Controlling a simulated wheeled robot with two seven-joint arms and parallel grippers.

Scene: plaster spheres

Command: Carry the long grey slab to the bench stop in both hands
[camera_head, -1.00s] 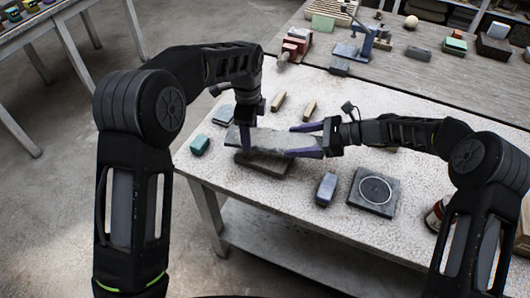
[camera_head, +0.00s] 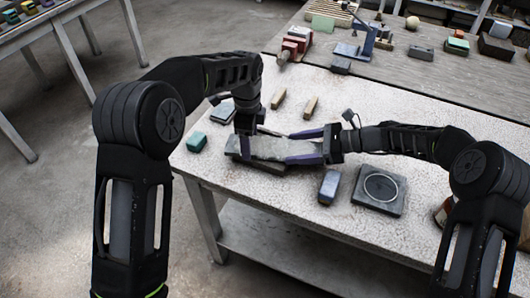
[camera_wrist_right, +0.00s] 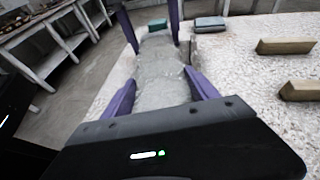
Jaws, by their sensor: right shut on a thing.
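The long grey slab (camera_head: 280,148) lies lengthwise between my two arms, over the near left part of the pale bench. My right gripper (camera_head: 304,152) is shut on its right end, with a purple finger along each side. My left gripper (camera_head: 244,148) points down at its left end. In the right wrist view, the slab (camera_wrist_right: 163,72) runs away between the right fingers (camera_wrist_right: 160,92), and the left fingers (camera_wrist_right: 152,32) straddle its far end; their grip is unclear. A darker block (camera_head: 238,160) shows below the slab; whether they touch is unclear. I cannot identify the bench stop.
A teal block (camera_head: 196,141) lies left of the slab. A blue-grey block (camera_head: 328,187) and a dark plate with a ring (camera_head: 379,190) lie to its right. Two wooden pieces (camera_head: 279,98) (camera_head: 311,107) lie behind. The bench front between is bare.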

